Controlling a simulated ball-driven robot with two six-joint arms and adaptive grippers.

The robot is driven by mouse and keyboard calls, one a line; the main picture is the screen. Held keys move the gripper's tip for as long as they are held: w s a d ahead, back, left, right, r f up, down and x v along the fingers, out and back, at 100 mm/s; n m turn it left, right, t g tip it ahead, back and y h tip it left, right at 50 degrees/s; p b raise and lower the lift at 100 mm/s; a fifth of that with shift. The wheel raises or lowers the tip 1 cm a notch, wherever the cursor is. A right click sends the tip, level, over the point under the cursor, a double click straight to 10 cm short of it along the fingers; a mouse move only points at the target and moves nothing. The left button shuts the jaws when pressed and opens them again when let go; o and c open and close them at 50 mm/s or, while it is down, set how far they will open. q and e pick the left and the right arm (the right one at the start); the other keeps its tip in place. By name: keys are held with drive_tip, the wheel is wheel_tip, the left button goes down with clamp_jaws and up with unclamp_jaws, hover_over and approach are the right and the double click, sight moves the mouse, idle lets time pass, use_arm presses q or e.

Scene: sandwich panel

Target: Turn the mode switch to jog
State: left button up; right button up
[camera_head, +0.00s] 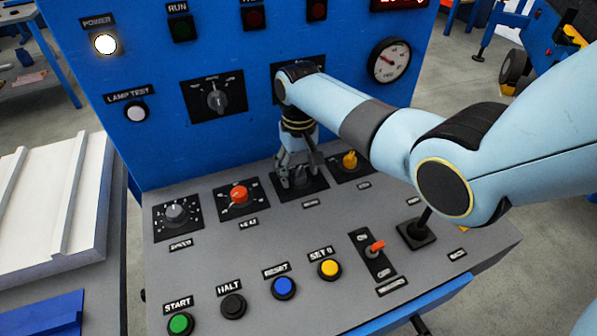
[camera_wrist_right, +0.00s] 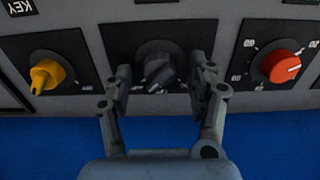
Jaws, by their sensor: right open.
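A black rotary knob on a dark square plate sits on the sloped console (camera_head: 220,270), between the red knob (camera_head: 239,194) and the yellow key switch (camera_head: 350,160). Its label is too small to read, so I cannot tell whether it is the mode switch. My right gripper (camera_head: 297,168) points down over this knob. In the right wrist view the knob (camera_wrist_right: 158,70) lies between the two open fingers (camera_wrist_right: 160,88), with a gap visible on each side. Its pointer is tilted. Another black selector (camera_head: 216,99) is on the upright blue panel. My left gripper is out of view.
A grey speed knob (camera_head: 175,213) sits at the console's left. Several push buttons, including the blue one (camera_head: 284,287), line the front. A red-tipped toggle (camera_head: 375,246) and a black lever (camera_head: 417,234) stand at right, below my arm. A gauge (camera_head: 389,60) is on the upright panel.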

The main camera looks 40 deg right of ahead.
drive_tip(key=shift+f, duration=0.3)
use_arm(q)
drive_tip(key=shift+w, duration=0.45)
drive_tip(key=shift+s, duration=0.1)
use_arm(e)
drive_tip(key=c, duration=1.1)
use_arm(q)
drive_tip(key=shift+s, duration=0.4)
use_arm(e)
drive_tip(key=shift+c, duration=0.2)
